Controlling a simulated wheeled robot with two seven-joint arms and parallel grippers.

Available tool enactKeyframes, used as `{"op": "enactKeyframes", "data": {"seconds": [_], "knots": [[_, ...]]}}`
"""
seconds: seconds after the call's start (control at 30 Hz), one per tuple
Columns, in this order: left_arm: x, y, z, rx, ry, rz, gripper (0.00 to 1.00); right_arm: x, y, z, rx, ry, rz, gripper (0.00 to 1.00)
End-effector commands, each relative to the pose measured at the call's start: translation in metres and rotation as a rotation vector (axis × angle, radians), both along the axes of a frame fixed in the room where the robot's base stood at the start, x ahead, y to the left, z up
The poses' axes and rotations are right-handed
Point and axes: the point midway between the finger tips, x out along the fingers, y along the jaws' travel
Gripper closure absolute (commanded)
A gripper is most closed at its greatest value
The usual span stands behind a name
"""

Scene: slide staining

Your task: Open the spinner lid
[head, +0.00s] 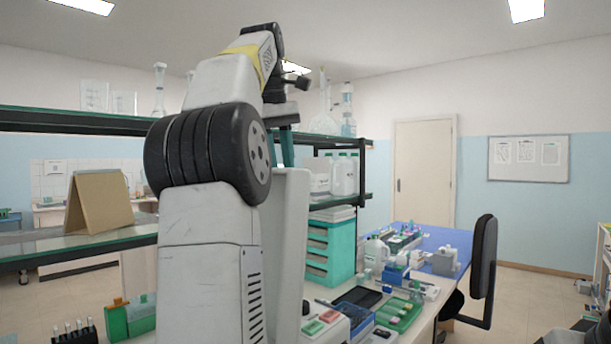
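No spinner or spinner lid can be made out for certain in the head view. A white device with red and green keys (322,322) stands on the bench at the bottom centre, cut off by the lower edge and partly hidden by my arm. I cannot tell whether it is the spinner. A large white and black arm of mine rises through the left centre and covers much of the bench. No gripper fingers can be made out.
Glass shelves (80,245) with glassware span the left and centre. A green tray (401,315) and a blue mat (445,238) with small items lie to the right. A black chair (484,270) stands beside the bench.

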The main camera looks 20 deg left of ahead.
Motion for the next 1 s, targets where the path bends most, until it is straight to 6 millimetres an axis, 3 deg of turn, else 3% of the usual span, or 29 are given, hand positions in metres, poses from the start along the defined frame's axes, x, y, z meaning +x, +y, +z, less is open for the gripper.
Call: {"op": "enactKeyframes", "data": {"seconds": [0.27,0.6,0.8,1.0], "knots": [[-0.036,-0.022,0.002,0.000,0.006,-0.001,0.66,0.000,0.000,0.000,0.000,0.000,0.000,0.64],[-0.099,-0.062,0.009,0.003,0.009,0.002,0.66,0.000,0.000,0.000,0.000,0.000,0.000,0.64],[-0.120,-0.076,0.011,0.002,0.010,0.004,0.66,0.000,0.000,0.000,0.000,0.000,0.000,0.64],[-0.125,-0.079,0.011,0.002,0.012,0.006,0.66,0.000,0.000,0.000,0.000,0.000,0.000,0.64]]}}
